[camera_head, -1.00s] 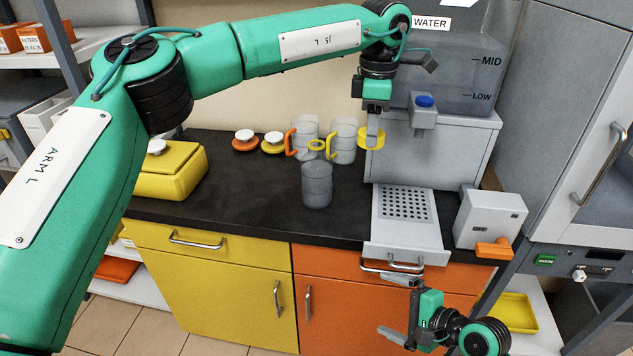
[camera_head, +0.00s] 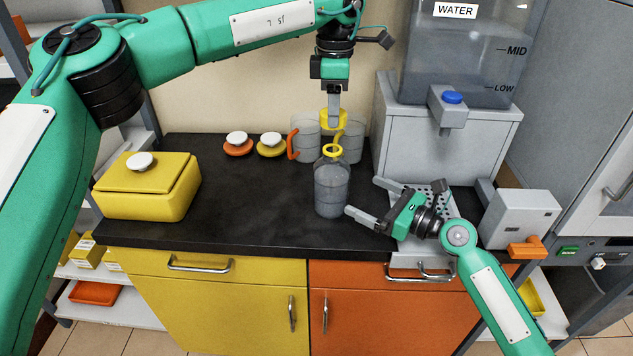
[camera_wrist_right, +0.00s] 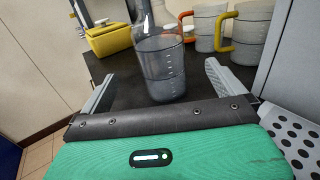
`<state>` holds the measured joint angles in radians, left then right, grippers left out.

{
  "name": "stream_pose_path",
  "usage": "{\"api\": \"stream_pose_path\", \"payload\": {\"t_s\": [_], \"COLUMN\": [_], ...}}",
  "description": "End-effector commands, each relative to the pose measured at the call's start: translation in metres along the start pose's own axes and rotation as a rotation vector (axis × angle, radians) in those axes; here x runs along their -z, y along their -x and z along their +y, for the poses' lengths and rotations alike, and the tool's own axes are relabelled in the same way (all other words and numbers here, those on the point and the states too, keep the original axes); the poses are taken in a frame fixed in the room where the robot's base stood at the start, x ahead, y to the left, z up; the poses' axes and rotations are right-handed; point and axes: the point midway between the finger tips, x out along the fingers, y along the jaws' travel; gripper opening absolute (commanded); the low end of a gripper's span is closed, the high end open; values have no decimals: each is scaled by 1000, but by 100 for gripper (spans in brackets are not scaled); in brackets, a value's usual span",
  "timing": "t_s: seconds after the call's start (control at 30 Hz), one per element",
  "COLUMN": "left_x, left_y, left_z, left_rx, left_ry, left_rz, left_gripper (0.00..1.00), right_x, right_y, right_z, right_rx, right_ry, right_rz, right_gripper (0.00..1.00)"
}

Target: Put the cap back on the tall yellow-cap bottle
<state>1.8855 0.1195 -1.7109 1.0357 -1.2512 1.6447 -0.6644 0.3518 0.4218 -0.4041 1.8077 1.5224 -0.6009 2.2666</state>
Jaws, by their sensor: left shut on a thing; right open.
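The tall clear bottle (camera_head: 331,192) stands upright on the black counter, with a yellow ring (camera_head: 333,150) at its uncapped neck. My left gripper (camera_head: 333,118) is shut on the yellow cap (camera_head: 327,116). It holds the cap above the bottle mouth, apart from it in the picture. My right gripper (camera_head: 362,195) is open just right of the bottle, its fingers pointing towards it. In the right wrist view the bottle (camera_wrist_right: 162,72) stands ahead, between the open fingers (camera_wrist_right: 158,86); its top is cut off.
A mug with an orange handle (camera_head: 305,140) and one with a yellow handle (camera_head: 353,143) stand behind the bottle. A yellow box (camera_head: 150,198) is at left. The water dispenser (camera_head: 440,140) stands at right.

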Motion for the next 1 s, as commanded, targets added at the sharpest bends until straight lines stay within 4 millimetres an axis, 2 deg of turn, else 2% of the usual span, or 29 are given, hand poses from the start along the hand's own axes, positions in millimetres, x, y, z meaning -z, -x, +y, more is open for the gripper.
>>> {"api": "stream_pose_path", "payload": {"t_s": [0.3, 0.47, 1.0], "left_x": [0, 0, 0], "left_y": [0, 0, 0], "left_z": [0, 0, 0], "left_rx": [0, 0, 0], "left_ry": [0, 0, 0], "left_rz": [0, 0, 0], "left_gripper": [25, 25, 25], "right_x": [0, 0, 0], "right_y": [0, -10, -103], "right_z": [0, 0, 0], "right_rx": [0, 1, -1], "right_ry": [1, 1, 1], "right_rz": [0, 0, 0], "right_gripper": [100, 100, 100]}}
